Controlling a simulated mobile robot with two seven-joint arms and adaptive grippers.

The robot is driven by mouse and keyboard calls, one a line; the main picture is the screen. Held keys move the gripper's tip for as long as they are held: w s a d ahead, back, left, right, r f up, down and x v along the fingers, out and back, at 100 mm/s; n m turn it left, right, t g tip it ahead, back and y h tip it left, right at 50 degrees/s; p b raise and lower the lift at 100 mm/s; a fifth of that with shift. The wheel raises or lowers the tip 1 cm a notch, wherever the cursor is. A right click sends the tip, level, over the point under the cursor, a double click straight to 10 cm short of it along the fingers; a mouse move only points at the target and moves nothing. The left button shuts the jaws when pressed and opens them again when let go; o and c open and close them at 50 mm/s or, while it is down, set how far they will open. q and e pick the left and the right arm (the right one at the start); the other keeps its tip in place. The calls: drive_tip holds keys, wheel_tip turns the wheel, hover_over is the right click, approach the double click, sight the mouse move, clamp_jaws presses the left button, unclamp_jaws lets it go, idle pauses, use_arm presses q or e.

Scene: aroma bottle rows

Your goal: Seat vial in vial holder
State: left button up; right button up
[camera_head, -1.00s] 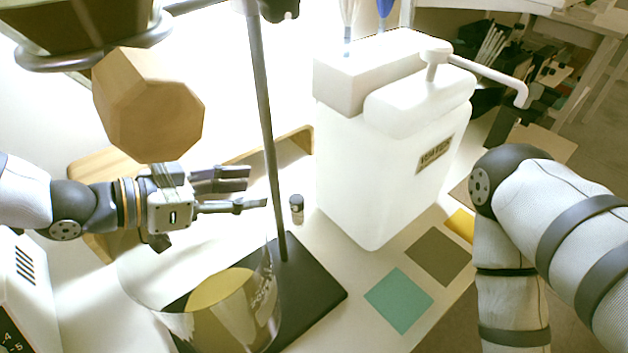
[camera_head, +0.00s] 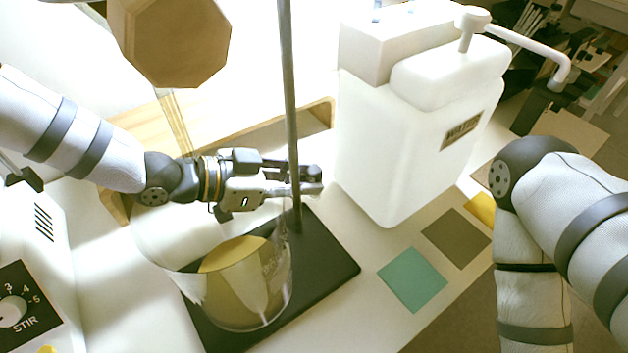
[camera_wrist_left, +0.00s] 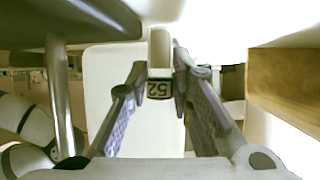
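The vial (camera_wrist_left: 160,48) shows in the left wrist view, with a pale body and a dark part marked 52. That view is upside down. My left gripper (camera_head: 316,181) is at the vial beside the stand pole, and its fingertips (camera_wrist_left: 160,66) meet the vial's two sides. In the head view the fingers mostly hide the vial. It seems to be at its spot on the table; I cannot tell if it is lifted. My right arm is at the right, its gripper out of frame. I cannot tell which thing is the vial holder.
The stand pole (camera_head: 291,110) rises right beside my left gripper from a black base (camera_head: 335,262). A glass beaker (camera_head: 275,290) stands in front. A white water container (camera_head: 385,160) is close on the right. A wooden frame (camera_head: 320,112) lies behind; a wooden block (camera_head: 175,40) is above.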

use_arm(q)
clamp_jaws()
